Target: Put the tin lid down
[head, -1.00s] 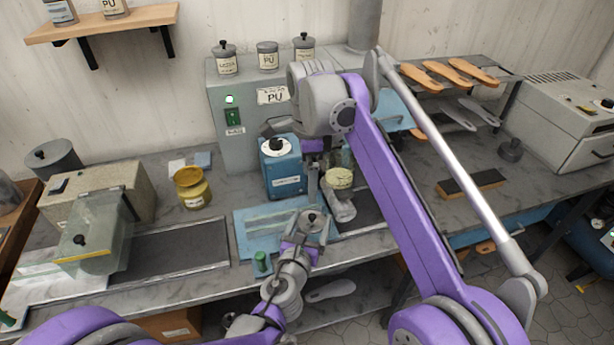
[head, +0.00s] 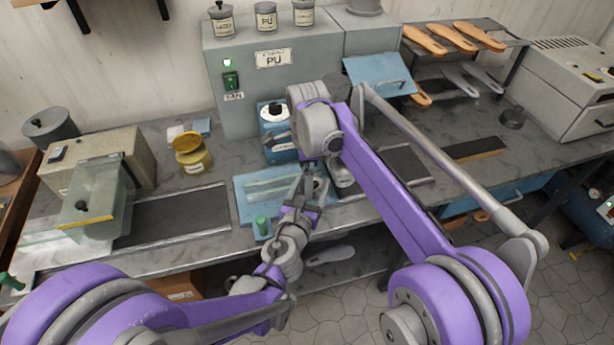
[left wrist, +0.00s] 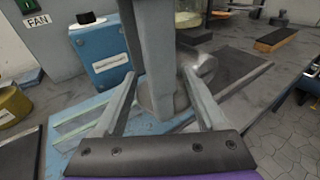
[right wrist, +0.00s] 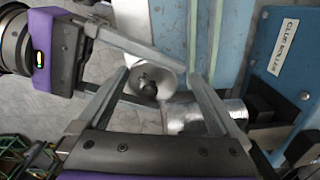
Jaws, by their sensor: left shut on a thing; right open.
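The tin lid (right wrist: 148,82) is a grey disc with a dark knob, clearest in the right wrist view. My left gripper (left wrist: 165,92) is shut on its rim, one finger on each side, above the blue mat (head: 246,190). The lid is mostly hidden in the head view (head: 320,187). My right gripper (right wrist: 160,85) is open, with its fingers either side of the lid and knob as seen from its wrist. In the left wrist view, my right gripper's fingers stand in front of the lid. I cannot tell whether they touch it.
The dark strip (head: 175,220) at left is clear.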

